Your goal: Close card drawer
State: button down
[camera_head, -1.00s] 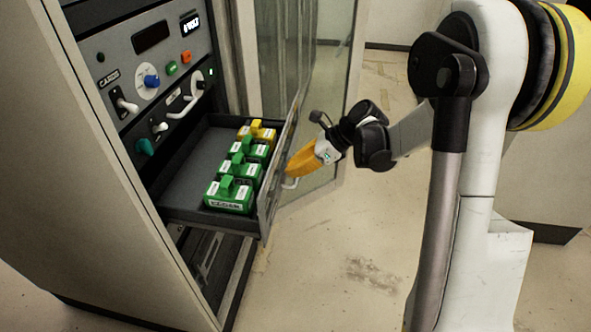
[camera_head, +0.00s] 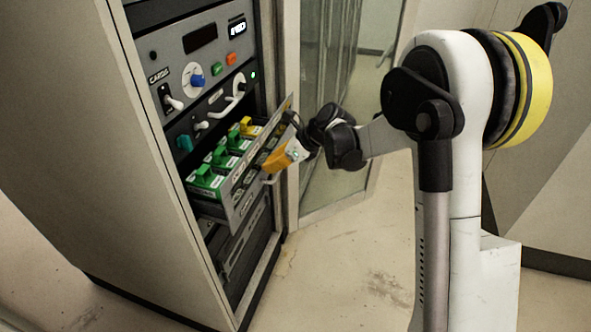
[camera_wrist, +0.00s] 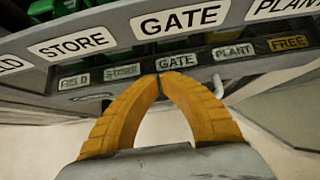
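The card drawer (camera_head: 242,203) sticks partly out of the grey cabinet and holds several green cards and a yellow one. Its front, with labels such as STORE and GATE, fills the upper wrist view (camera_wrist: 113,40). My gripper (camera_head: 266,166) is at the drawer's front face. In the wrist view its orange fingertips (camera_wrist: 166,76) meet just below the small GATE label, with nothing visible between them. They appear to touch the front. A pale handle (camera_wrist: 218,86) is to the right of the fingers, outside them; it also shows in the head view (camera_head: 268,181).
The cabinet's panel (camera_head: 205,60) above the drawer has switches, knobs and a curved white handle. An open glass door (camera_head: 335,190) stands close behind my gripper. The floor (camera_head: 340,265) in front is clear.

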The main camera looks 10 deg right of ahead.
jog(key=w+a, duration=0.2)
jog(key=a, duration=0.1)
jog(key=w+a, duration=0.2)
jog(key=a, duration=0.2)
jog(key=w+a, duration=0.2)
jog(key=a, duration=0.1)
jog(key=shift+w+a+p, duration=0.2)
jog(key=shift+a+p, duration=0.1)
jog(key=shift+a, duration=0.1)
